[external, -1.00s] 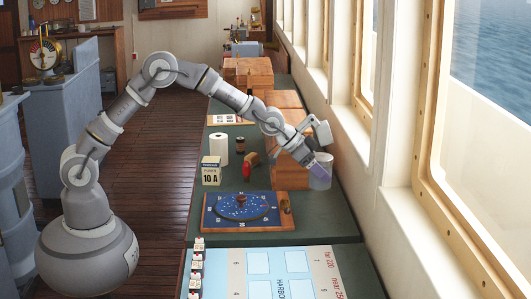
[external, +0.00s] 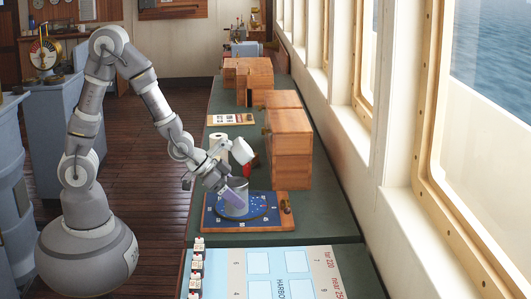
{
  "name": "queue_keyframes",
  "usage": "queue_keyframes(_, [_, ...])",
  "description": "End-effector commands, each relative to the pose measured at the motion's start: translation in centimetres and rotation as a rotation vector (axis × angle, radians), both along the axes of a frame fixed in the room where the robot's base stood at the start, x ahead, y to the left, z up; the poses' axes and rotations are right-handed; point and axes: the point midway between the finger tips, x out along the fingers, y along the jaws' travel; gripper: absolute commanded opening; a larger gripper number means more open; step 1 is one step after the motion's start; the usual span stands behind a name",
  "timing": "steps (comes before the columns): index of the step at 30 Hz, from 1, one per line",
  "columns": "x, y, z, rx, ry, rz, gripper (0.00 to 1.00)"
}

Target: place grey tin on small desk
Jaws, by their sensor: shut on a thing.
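My gripper (external: 230,196) is shut on the grey tin (external: 243,189), a plain cylinder that looks upright. One purple finger lies across its near side. The tin shows in front of the blue board with a round disc (external: 268,212) on the green worktop; I cannot tell whether it touches the board or hangs above it. I cannot tell for sure whether that is the small desk.
Wooden boxes (external: 291,148) stand on the worktop by the windows. A white roll (external: 218,141) and other small items behind my gripper are partly hidden. White-topped blocks (external: 197,268) line the left edge of a blue chart (external: 270,275). The wooden floor (external: 150,190) between is clear.

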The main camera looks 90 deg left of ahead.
Motion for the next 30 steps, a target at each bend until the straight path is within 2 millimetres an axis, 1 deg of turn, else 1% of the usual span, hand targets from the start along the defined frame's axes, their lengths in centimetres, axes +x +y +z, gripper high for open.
queue_keyframes(2, [2.5, 0.1, 0.3, -0.005, -0.004, -0.009, 0.34])
queue_keyframes(5, [7.1, 0.4, 1.0, -0.012, -0.004, -0.025, 0.34])
queue_keyframes(6, [9.3, 0.6, 1.3, -0.015, -0.004, -0.032, 0.34])
queue_keyframes(7, [10.9, 0.9, 1.6, -0.015, -0.004, -0.037, 0.34])
queue_keyframes(8, [12.5, 1.2, 1.8, -0.016, -0.003, -0.04, 0.34])
queue_keyframes(9, [14.5, 1.7, 2.1, -0.015, -0.003, -0.043, 0.34])
queue_keyframes(12, [18.9, 3.2, 3.0, -0.013, -0.003, -0.047, 0.34])
queue_keyframes(15, [22.1, 4.7, 3.6, -0.007, -0.001, -0.042, 0.34])
queue_keyframes(18, [24.2, 6.0, 4.1, -0.002, -0.001, -0.036, 0.34])
queue_keyframes(21, [25.2, 6.7, 4.4, 0.001, -0.001, -0.033, 0.34])
queue_keyframes(24, [25.5, 7.0, 4.5, 0.003, 0.0, -0.031, 0.34])
queue_keyframes(30, [25.5, 7.0, 4.6, 0.003, 0.0, -0.031, 0.34])
